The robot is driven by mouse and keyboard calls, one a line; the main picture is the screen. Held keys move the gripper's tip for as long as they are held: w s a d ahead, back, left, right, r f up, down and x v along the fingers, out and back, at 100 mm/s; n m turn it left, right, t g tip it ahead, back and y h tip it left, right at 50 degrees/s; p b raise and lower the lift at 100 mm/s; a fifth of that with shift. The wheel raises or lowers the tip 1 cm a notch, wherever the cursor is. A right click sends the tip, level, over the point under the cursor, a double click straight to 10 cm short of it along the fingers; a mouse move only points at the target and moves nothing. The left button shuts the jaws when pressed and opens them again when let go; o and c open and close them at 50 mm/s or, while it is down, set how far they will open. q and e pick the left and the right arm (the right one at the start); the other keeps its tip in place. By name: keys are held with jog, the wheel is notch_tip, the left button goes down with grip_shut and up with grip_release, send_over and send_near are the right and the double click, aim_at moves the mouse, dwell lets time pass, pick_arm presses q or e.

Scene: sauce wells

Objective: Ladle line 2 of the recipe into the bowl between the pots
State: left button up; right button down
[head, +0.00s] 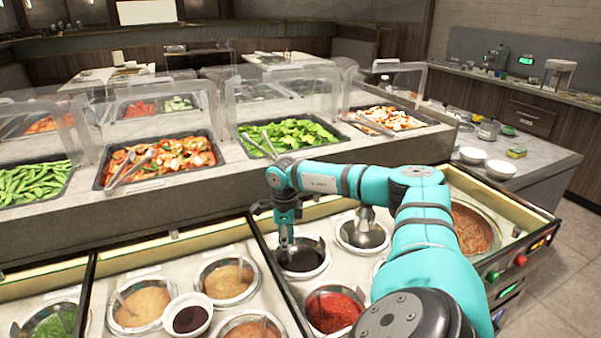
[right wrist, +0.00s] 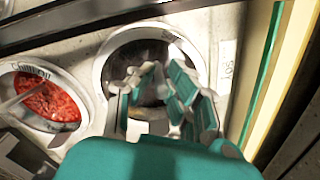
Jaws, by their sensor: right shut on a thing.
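My right gripper (head: 286,218) comes in over the pot of dark sauce (head: 312,268) and points down. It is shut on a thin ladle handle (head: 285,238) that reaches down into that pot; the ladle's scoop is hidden. In the right wrist view the gripper fingers (right wrist: 165,100) cover much of the pot (right wrist: 103,75). A small white bowl (head: 206,318) stands between the pots at the lower left and holds dark sauce. Pots of tan sauce (head: 142,306) and (head: 230,281) are beside it. No recipe text is readable. My left gripper is out of view.
A pot of red sauce (head: 334,312) is in front of the dark one; a metal pot (head: 362,236) is to its right. A brown soup pot (head: 470,232) is farther right. The raised salad counter (head: 200,205) with glass guards stands behind.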

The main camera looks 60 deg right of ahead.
jog(key=shift+a+f, duration=0.1)
jog(key=shift+f, duration=0.2)
dwell(0.6)
jog(key=c, duration=0.6)
grip_release()
jog(key=shift+r+p, duration=3.6)
jog(key=shift+r, duration=0.9)
jog(key=shift+r, duration=0.1)
